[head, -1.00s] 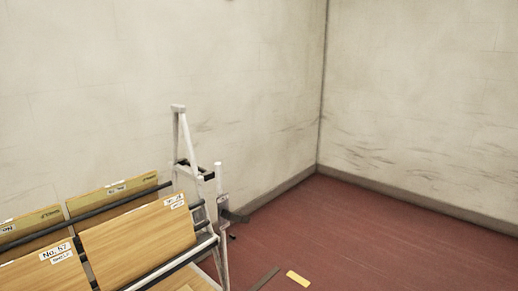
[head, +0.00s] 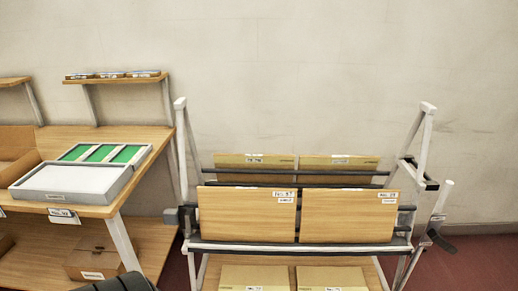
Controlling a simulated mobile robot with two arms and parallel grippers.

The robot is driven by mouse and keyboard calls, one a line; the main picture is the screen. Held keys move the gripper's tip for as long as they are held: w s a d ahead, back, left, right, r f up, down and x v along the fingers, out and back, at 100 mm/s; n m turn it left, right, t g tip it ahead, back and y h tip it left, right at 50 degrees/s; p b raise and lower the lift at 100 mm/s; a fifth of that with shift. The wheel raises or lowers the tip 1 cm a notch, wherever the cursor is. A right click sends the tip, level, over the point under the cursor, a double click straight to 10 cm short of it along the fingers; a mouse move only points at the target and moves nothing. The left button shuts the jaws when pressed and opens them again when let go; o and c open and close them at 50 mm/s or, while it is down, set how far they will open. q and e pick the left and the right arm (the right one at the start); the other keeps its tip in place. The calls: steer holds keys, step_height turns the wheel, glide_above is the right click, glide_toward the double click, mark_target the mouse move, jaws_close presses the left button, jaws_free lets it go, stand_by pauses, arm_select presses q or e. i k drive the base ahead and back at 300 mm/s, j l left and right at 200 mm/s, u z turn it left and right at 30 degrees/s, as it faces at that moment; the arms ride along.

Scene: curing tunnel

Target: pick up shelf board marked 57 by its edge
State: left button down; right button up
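The shelf board marked 57 (head: 246,216) is a light wood panel leaning in the front row of a white-framed rack. Its white label sits at its top right corner; the small print is hard to read now, but No. 57 is clear in the earlier frame. A similar board (head: 347,218) with its own label stands just to its right. The rack (head: 300,246) has dark rails below and behind the boards. I see neither of my grippers in the head view. A dark ribbed part at the lower left edge cannot be identified.
A wooden bench (head: 150,138) stands left of the rack, with a grey tray (head: 118,186) and green panels (head: 128,154). A cardboard box (head: 95,258) sits on its lower shelf. More boards (head: 255,160) stand in the rack's back row. Red floor (head: 480,262) is clear at right.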

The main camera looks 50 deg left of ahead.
mark_target(226, 215)
steer(key=j+u, duration=0.1)
steer(key=u, duration=1.55)
steer(key=i+j+z, duration=0.2)
steer(key=i+j, duration=0.15)
steer(key=j, duration=0.25)
steer(key=i+j+z, duration=0.1)
steer(key=j, duration=0.2)
steer(key=i+j+z, duration=0.25)
steer(key=j, duration=0.4)
steer(key=i, duration=0.1)
